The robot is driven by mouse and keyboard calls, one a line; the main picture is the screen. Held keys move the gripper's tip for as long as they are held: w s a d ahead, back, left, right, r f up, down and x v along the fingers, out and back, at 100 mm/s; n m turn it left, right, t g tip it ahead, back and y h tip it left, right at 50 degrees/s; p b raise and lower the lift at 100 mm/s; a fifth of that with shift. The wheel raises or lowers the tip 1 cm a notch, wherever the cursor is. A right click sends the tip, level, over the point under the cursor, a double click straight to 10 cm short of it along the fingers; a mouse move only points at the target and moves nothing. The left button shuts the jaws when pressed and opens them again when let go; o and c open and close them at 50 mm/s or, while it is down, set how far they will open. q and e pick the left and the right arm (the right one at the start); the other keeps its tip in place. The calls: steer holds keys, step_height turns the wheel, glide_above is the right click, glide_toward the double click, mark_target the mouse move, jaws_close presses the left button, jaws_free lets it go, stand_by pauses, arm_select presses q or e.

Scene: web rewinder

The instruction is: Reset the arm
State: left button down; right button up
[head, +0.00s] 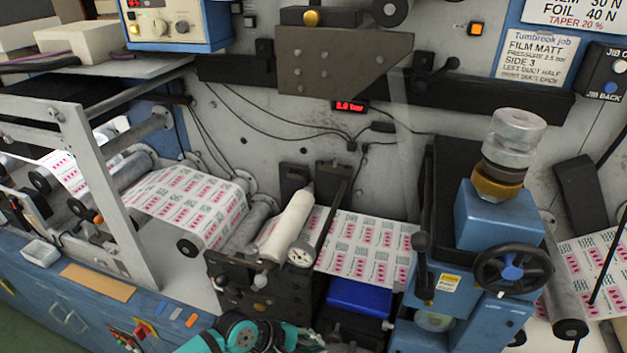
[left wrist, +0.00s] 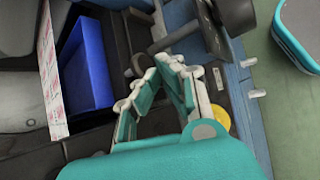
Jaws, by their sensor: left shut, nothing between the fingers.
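My left gripper (head: 300,340) shows at the bottom edge of the head view, in front of the machine and partly cut off by the frame. In the left wrist view my left gripper (left wrist: 166,68) has its teal and grey fingers drawn together at the tips, with nothing between them. The fingers point toward the dark machine front, and a blue bin (left wrist: 86,62) lies to their left. I cannot tell whether the fingertips touch the machine. My right gripper is in neither view.
The printed web (head: 365,245) runs across the rewinder above the blue bin (head: 358,297). A black handwheel (head: 513,268) sticks out at right.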

arm_select(q)
steer(key=s+m, duration=0.1)
steer(key=s+d+r+m, duration=0.1)
steer(key=s+m, duration=0.2)
steer(key=s, duration=0.1)
steer(key=shift+s+d+r, duration=0.1)
steer(key=shift+d+r, duration=0.05)
steer(key=shift+d, duration=0.2)
steer(key=s+a+r+m+y, duration=0.2)
steer(key=s+a+m+y, duration=0.25)
steer(key=s+a, duration=0.5)
steer(key=s+a+r+m+y, duration=0.35)
steer(key=s+a+m, duration=0.25)
steer(key=a, duration=0.7)
step_height(320, 180, down, 36)
steer(key=s+f+b, duration=0.1)
steer(key=s+b, duration=0.1)
steer(key=b, duration=0.6)
steer(key=s+a+f+g+b, duration=0.1)
steer(key=s+a+f+b, duration=0.2)
steer(key=s+f, duration=1.2)
step_height(320, 180, down, 4)
steer(key=shift+s+f+g+y+b, duration=0.15)
steer(key=shift+s+g+y+b, duration=0.25)
steer(key=shift+b, duration=0.75)
steer(key=shift+m, duration=0.25)
